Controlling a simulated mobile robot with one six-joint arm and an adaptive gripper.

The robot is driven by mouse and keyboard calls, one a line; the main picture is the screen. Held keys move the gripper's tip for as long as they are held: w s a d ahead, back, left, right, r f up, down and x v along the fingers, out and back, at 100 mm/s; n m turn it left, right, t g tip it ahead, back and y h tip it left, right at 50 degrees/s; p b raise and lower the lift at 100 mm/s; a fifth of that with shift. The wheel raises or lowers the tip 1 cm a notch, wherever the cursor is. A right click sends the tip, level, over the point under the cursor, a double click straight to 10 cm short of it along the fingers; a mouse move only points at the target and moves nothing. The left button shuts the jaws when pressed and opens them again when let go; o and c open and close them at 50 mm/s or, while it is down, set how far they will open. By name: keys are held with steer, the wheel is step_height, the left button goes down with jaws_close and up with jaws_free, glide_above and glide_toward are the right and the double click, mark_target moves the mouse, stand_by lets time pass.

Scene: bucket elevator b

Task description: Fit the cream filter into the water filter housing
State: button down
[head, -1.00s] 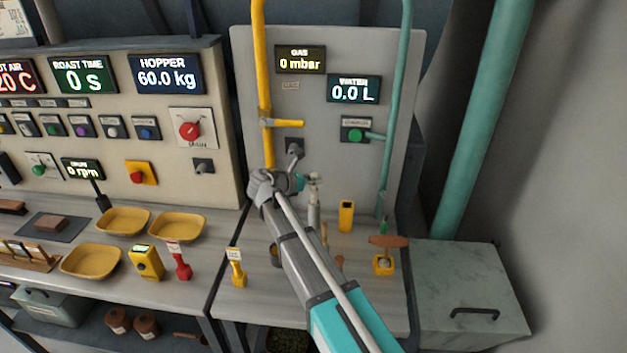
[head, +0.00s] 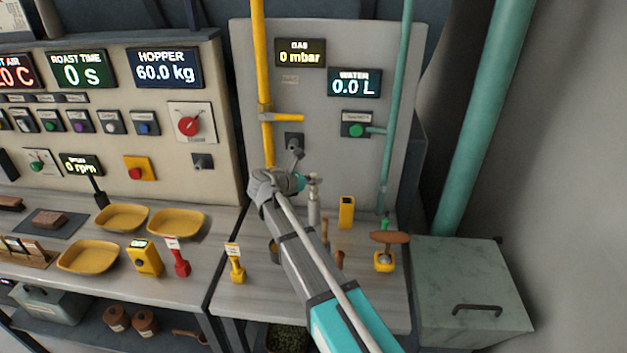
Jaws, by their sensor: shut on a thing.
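My gripper (head: 305,182) is at the end of my arm, in front of the lower part of the grey gas and water panel (head: 330,110). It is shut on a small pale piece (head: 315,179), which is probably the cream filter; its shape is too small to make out. A pale grey upright cylinder (head: 314,208) stands right below that piece; whether they touch, and whether the cylinder is the water filter housing, I cannot tell. My arm hides part of the bench there.
A yellow device (head: 346,212) and a wooden-handled tool on a yellow base (head: 385,255) stand to the right. A yellow gas pipe (head: 259,90) and a teal water pipe (head: 396,110) run down the panel. Yellow trays (head: 88,257) lie on the left bench.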

steer(key=shift+f+b, duration=1.4)
steer(key=shift+c, duration=2.4)
jaws_free()
steer(key=shift+r, duration=0.15)
step_height(320, 180, up, 14)
steer(key=p, duration=1.4)
steer(key=shift+d+f, duration=0.15)
steer(key=shift+f, duration=0.05)
